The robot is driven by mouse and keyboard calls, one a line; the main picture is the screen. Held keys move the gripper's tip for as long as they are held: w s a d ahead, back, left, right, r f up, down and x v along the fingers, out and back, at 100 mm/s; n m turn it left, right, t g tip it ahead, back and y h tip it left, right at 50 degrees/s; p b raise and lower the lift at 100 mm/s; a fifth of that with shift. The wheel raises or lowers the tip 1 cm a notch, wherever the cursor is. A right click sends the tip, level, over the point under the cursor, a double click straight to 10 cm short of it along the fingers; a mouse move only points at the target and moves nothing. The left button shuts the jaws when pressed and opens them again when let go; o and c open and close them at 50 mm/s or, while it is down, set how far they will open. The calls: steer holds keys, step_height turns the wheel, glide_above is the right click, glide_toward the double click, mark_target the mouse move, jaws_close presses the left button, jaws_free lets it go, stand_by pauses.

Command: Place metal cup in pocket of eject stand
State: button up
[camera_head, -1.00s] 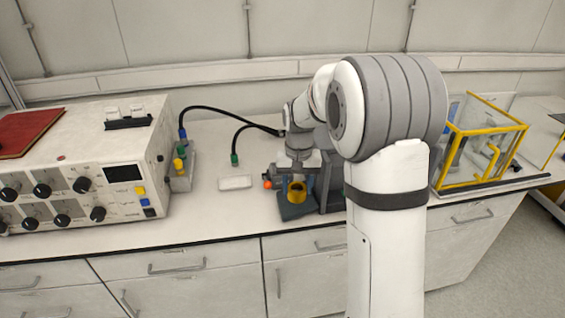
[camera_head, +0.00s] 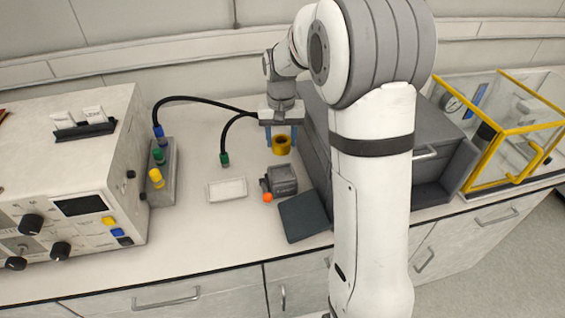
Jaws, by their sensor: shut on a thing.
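The metal cup (camera_head: 282,145) is gold-coloured and round with a dark opening on top. My gripper (camera_head: 281,138) points down with blue fingers and is shut on the cup. The cup looks upright, behind a small dark grey block (camera_head: 281,179) with an orange ball on its left; this looks like the eject stand. A gap of white counter shows between the cup and the block in the picture. Whether the cup is clear of the counter I cannot tell. The stand's pocket cannot be made out clearly.
A dark slab (camera_head: 305,216) lies in front of the block. A white tray (camera_head: 227,189) is to its left. A large grey box (camera_head: 316,145) stands close on the right, partly behind my arm. Black cables (camera_head: 203,99) arch on the left. A yellow-framed case (camera_head: 505,135) is far right.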

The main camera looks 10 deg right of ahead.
step_height(320, 180, down, 10)
steer(key=shift+d+r+p, duration=0.1)
steer(key=shift+r+p, duration=0.15)
steer(key=shift+p, duration=0.45)
steer(key=shift+f, duration=0.1)
steer(key=o, duration=1.1)
